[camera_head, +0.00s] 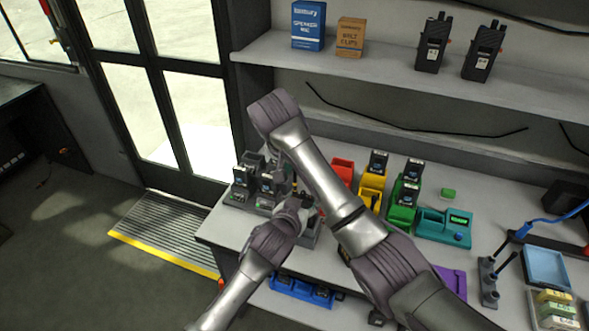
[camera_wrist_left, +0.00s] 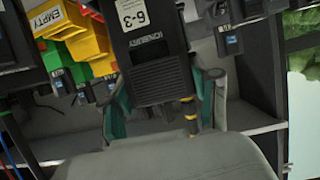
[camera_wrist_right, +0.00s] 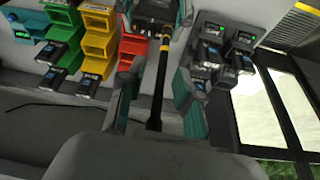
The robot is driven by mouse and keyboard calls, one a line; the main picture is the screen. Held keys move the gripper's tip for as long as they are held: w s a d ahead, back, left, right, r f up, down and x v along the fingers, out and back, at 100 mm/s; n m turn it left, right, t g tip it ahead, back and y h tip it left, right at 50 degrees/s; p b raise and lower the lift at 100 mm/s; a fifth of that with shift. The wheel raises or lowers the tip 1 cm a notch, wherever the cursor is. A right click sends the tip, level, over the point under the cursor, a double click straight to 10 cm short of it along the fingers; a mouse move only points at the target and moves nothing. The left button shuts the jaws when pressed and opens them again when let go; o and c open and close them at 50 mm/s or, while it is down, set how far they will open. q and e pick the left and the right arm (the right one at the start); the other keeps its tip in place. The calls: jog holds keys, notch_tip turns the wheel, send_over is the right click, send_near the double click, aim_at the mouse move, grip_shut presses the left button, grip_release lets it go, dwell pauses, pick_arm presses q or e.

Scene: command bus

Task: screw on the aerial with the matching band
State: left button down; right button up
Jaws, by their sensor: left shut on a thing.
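My left gripper (camera_wrist_left: 160,104) is shut on a black radio (camera_wrist_left: 152,68) with a pale label, between its teal fingers. A stud with a yellow ring shows at the radio's end in the left wrist view. A black aerial (camera_wrist_right: 158,85) with a yellow band stands in line with the radio in the right wrist view, its banded end at the radio. Whether it is fully seated I cannot tell. My right gripper (camera_wrist_right: 157,98) is open around the aerial, with a gap on both sides. In the head view my arms hide most of this.
Radios stand in a dark charger (camera_head: 240,196) at the bench's left end. Red (camera_head: 343,170), yellow (camera_head: 371,190) and green (camera_head: 400,218) bins and a teal device (camera_head: 446,228) are to the right. A shelf (camera_head: 400,78) with boxes and two radios hangs above.

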notch_tip(320, 180, up, 4)
jog(key=shift+r, duration=0.1)
jog(key=shift+o, duration=0.3)
